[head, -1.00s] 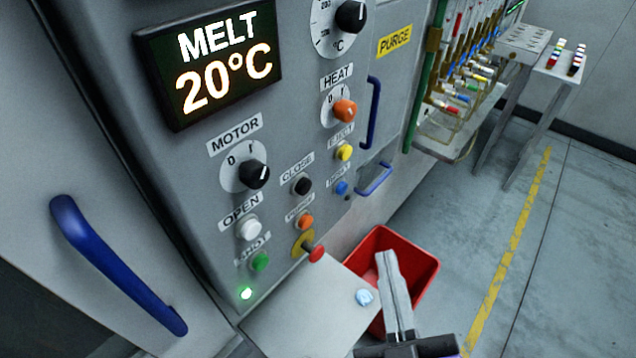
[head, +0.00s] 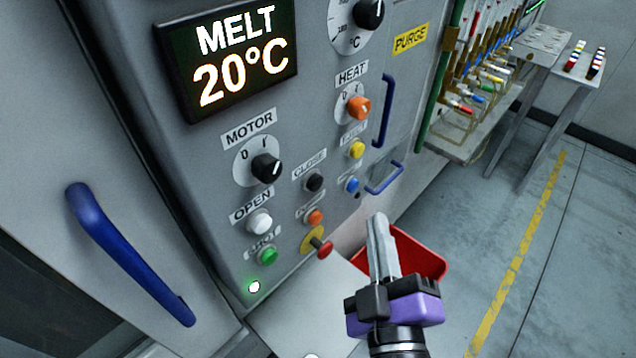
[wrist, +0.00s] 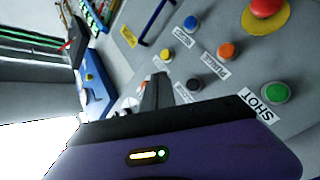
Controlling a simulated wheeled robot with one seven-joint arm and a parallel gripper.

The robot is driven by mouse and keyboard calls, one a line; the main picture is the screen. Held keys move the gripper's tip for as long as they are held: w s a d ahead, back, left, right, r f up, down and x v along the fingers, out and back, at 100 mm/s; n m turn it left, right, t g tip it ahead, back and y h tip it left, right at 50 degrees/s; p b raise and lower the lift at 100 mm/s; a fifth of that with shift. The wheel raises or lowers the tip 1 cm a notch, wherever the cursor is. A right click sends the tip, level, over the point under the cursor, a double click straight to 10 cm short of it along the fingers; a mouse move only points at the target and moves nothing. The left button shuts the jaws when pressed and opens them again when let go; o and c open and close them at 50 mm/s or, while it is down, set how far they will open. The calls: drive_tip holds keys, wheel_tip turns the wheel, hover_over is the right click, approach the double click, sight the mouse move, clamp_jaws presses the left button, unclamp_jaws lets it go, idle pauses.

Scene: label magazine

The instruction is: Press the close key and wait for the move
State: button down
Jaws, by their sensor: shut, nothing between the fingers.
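The close key is a black round button (head: 314,182) under the CLOSE label on the grey machine panel (head: 225,165). In the wrist view a dark button (wrist: 194,85) sits just right of my fingertips. My gripper (head: 378,218) is shut and empty, its fingers pointing up in front of the panel. In the head view it is right of and below the close key, apart from it. The display (head: 232,60) reads MELT 20°C. A green lamp (head: 254,287) is lit at the panel's lower left.
Close neighbours of the key are the orange purge button (head: 315,217), white open button (head: 260,222), blue button (head: 352,185) and motor knob (head: 265,167). A red emergency knob (head: 325,250) sticks out below. A red bin (head: 425,262) stands behind my gripper. Blue handles (head: 130,255) protrude.

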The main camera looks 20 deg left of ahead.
sight(315, 183)
drive_tip(key=w+a+b, duration=0.2)
drive_tip(key=a+b, duration=0.1)
drive_tip(key=a, duration=0.4)
drive_tip(key=shift+w+a, duration=0.3)
drive_tip(key=shift+w, duration=0.05)
drive_tip(key=shift+a, duration=0.15)
idle(1.7)
drive_tip(key=shift+w+a, duration=0.15)
drive_tip(key=shift+a, duration=0.1)
